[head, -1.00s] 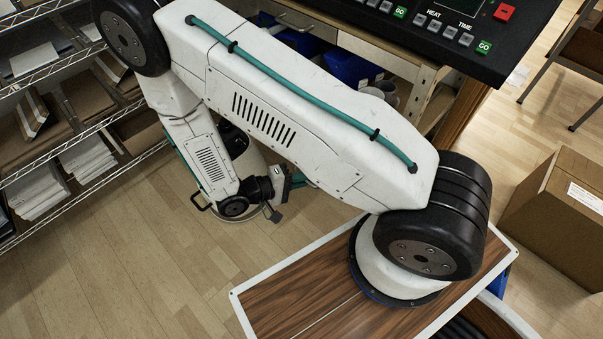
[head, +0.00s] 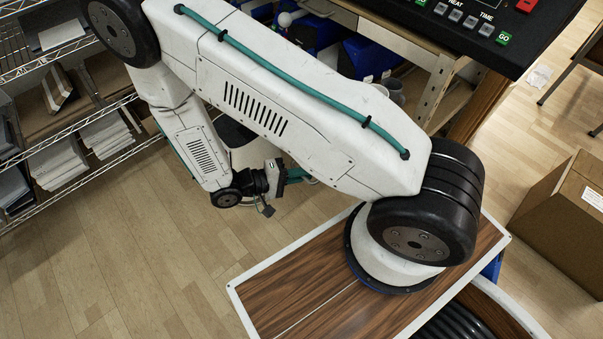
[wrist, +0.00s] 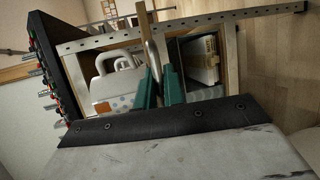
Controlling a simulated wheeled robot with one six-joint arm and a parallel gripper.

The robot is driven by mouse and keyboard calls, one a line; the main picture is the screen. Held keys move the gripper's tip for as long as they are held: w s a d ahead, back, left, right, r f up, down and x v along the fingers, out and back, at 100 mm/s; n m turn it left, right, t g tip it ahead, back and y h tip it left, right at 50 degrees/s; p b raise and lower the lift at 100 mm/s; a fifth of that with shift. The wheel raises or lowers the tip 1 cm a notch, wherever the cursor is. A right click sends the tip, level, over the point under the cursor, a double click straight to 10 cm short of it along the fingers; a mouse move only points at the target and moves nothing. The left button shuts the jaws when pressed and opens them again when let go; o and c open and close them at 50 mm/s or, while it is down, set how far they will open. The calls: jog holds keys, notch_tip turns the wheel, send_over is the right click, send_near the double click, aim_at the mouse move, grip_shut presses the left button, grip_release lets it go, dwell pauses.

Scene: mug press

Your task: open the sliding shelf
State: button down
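In the wrist view, a pale shelf edge (wrist: 150,40) runs between two compartments of the bench, with one end close to my gripper's fingers. My gripper (wrist: 157,72) has two teal fingers standing apart, with a gap between them. The shelf edge shows in line with that gap; I cannot tell whether the fingers touch it. In the head view my gripper (head: 295,175) is low beside the bench, partly hidden by my arm. My arm covers much of the bench front there.
A control panel (head: 475,20) tops the bench. Blue bins (head: 368,60) sit below it. A wire rack (head: 75,165) with papers stands at left, and a cardboard box (head: 560,220) at right. A white appliance (wrist: 118,82) and boxed goods (wrist: 199,60) fill compartments. Floor (head: 150,250) is clear at lower left.

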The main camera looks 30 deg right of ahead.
jog(key=c, duration=1.5)
grip_release()
jog(key=shift+a, duration=0.1)
jog(key=v, duration=0.7)
jog(key=shift+a, duration=0.3)
jog(key=shift+w, duration=0.1)
